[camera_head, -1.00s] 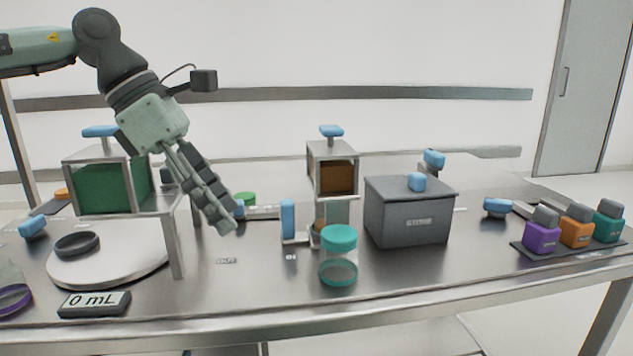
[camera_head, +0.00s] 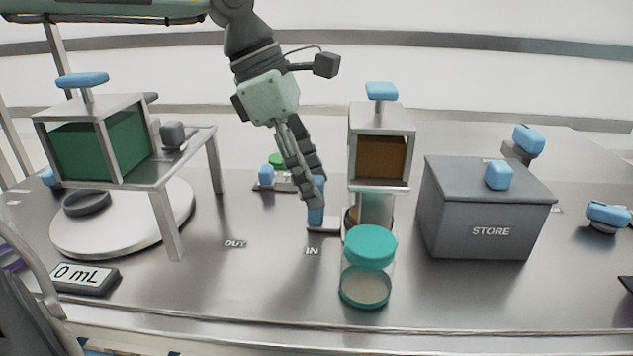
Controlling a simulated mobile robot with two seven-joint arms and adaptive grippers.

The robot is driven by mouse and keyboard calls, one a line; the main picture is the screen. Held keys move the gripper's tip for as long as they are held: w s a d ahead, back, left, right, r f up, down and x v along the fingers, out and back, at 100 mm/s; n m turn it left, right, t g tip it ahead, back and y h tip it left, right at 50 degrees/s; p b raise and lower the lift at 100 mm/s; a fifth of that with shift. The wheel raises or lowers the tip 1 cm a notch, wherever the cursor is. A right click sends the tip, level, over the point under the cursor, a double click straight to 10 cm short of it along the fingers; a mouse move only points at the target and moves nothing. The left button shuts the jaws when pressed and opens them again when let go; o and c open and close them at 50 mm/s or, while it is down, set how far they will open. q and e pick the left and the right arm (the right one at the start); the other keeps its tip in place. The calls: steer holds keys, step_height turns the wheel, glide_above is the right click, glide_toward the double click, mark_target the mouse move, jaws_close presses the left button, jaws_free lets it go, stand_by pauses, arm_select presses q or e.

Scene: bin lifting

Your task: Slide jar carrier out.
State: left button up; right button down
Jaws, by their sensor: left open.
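The jar carrier is a low metal plate (camera_head: 323,227) with an upright blue handle (camera_head: 316,214) at its left end, beside the "IN" mark. Its right part goes in under the dispenser with brown contents (camera_head: 382,157) and is partly hidden. My left gripper (camera_head: 315,198) points down at the blue handle, its fingers overlapping the handle's upper part. It is open; whether the fingers touch the handle cannot be told. A clear jar with a teal lid (camera_head: 368,247) stands in front of the dispenser and hides part of what is below it. My right gripper is not in view.
The "OUT" mark (camera_head: 235,244) lies left of "IN", with bare bench around it. A stand with a green-filled hopper (camera_head: 102,147) is at left, over a white disc (camera_head: 75,236). A grey STORE box (camera_head: 483,215) is at right. A "0 mL" display (camera_head: 84,277) lies front left.

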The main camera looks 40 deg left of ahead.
arm_select(q)
steer(key=shift+w+d+f, duration=0.15)
steer(key=shift+d+f, duration=0.1)
steer(key=shift+f, duration=0.35)
jaws_close()
